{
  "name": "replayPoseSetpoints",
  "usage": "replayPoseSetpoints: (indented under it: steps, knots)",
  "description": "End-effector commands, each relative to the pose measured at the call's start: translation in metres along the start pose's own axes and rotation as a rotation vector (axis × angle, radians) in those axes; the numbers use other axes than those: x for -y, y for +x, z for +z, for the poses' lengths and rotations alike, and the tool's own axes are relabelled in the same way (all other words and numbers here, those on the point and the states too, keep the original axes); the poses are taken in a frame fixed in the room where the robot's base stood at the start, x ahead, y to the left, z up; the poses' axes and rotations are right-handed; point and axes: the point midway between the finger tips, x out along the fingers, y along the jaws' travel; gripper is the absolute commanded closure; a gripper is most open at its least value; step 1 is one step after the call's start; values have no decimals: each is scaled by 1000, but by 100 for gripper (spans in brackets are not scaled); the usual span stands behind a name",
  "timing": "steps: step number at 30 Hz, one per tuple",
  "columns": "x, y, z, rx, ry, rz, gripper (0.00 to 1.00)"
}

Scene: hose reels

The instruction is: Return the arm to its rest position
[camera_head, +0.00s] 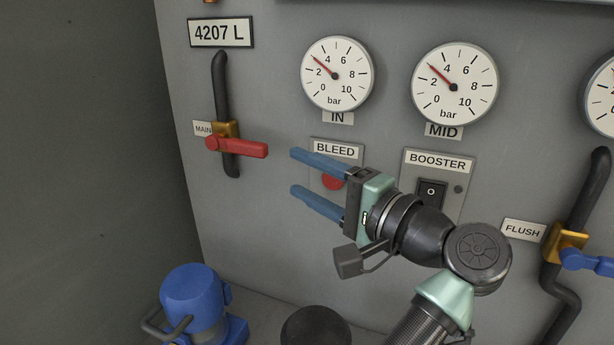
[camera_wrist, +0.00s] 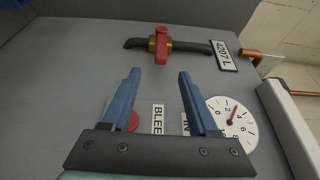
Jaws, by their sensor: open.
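My gripper (camera_head: 294,172) has two blue fingers spread apart with nothing between them. In the head view it points left, in front of the BLEED plate and to the right of the red MAIN valve handle (camera_head: 238,147). The fingers partly cover the red BLEED button (camera_head: 333,182). In the wrist view the open fingers (camera_wrist: 158,74) point toward the MAIN valve, whose red handle (camera_wrist: 161,46) stands apart from the fingertips. My forearm comes from the lower right of the head view.
The grey panel holds the IN gauge (camera_head: 337,74), the MID gauge (camera_head: 453,85), the BOOSTER switch (camera_head: 431,194) and the blue FLUSH handle (camera_head: 588,262). A blue pump-like unit (camera_head: 195,296) and a dark rounded object (camera_head: 316,327) stand below. Open space lies left of the panel.

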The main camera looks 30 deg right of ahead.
Motion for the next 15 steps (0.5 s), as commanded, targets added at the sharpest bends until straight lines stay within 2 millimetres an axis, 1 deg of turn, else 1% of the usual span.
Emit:
replayPoseSetpoints:
  steps: [8, 10, 11, 13, 14, 15]
  knots:
    - [0, 0, 0, 0, 0, 0, 40]
    - [3, 1, 0, -8, -13, 3, 40]
    - [7, 2, 0, -19, -30, 7, 40]
    - [22, 5, 0, -61, -105, 21, 40]
    - [31, 7, 0, -87, -153, 30, 40]
    - [47, 10, 2, -130, -232, 39, 40]
